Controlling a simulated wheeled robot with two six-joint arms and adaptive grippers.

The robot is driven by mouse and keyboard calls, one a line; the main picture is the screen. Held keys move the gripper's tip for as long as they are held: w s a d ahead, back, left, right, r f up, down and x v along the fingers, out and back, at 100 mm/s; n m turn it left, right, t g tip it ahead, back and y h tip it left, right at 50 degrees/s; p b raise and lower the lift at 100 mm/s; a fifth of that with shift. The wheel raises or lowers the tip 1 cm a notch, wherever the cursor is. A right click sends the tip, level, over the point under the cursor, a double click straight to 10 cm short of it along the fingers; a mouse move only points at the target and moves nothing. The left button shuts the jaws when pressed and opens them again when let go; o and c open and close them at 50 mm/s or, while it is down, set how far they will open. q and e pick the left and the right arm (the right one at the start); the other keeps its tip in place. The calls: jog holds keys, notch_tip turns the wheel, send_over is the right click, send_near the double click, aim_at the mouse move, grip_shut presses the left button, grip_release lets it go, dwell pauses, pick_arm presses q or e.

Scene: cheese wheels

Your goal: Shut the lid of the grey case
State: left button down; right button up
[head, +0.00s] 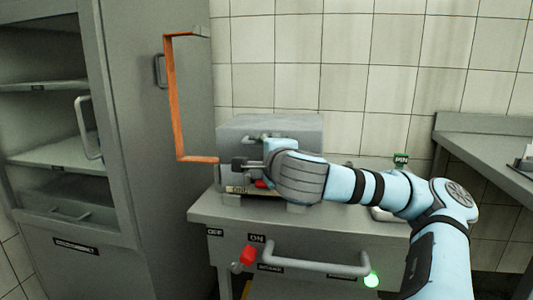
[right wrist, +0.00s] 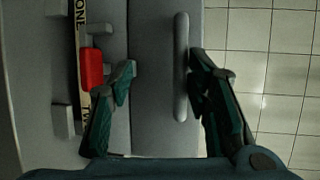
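The grey case (head: 230,142) stands on a grey cabinet against the tiled wall. A bar handle (head: 262,137) is on its upper part, and it also shows in the right wrist view (right wrist: 181,65). My right gripper (head: 247,163) is in front of the case and hides much of its front. In the right wrist view my right gripper (right wrist: 161,70) has its fingers spread, with the handle between them, nearer the right finger. I cannot tell how far the lid is from shut. My left gripper is not in view.
A red switch (right wrist: 92,70) is beside the left finger. An orange bracket (head: 174,100) and a tall grey cupboard (head: 140,120) stand at left.

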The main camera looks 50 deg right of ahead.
jog(key=shift+f, duration=0.1)
notch_tip(320, 180, up, 10)
dwell(0.4)
